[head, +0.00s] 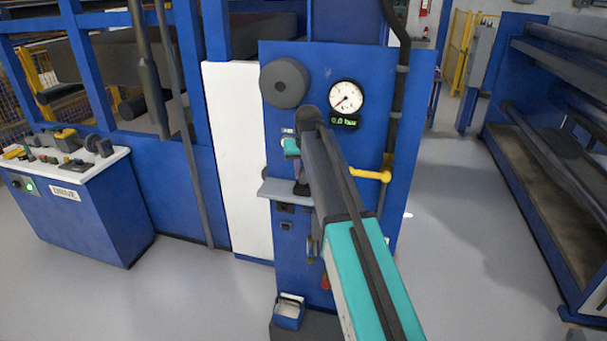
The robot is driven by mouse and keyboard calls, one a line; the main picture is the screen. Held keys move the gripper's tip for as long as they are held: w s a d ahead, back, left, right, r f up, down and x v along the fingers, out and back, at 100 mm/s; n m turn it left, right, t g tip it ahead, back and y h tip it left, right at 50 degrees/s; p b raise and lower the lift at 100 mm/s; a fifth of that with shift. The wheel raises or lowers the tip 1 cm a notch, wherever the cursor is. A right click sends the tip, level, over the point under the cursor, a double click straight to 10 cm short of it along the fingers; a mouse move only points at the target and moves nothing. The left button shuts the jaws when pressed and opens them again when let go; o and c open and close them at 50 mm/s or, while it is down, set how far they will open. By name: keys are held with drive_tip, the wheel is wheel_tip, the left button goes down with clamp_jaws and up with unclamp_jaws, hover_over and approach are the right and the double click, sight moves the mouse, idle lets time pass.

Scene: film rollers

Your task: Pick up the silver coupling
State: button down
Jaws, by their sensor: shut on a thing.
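My gripper (300,187) is at the end of my arm, in front of the blue panel (350,62) and just above the small grey shelf (275,188). It points down and is partly hidden by my own forearm. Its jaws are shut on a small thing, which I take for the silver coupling. The coupling itself cannot be made out clearly at this size. Whether it touches the shelf cannot be told.
A pressure gauge (346,96), a dark round knob (285,83) and a yellow handle (371,175) stick out from the panel. Floor between is clear.

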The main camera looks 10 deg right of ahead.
drive_tip(key=shift+r, duration=0.15)
drive_tip(key=shift+r+b, duration=0.75)
drive_tip(key=shift+r, duration=0.9)
drive_tip(key=shift+s, duration=0.8)
drive_tip(key=s+r+b, duration=0.1)
drive_tip(key=s+b, duration=0.2)
drive_tip(key=s, duration=1.1)
drive_tip(key=shift+s+d+r, duration=0.2)
drive_tip(key=shift+w+f, duration=0.1)
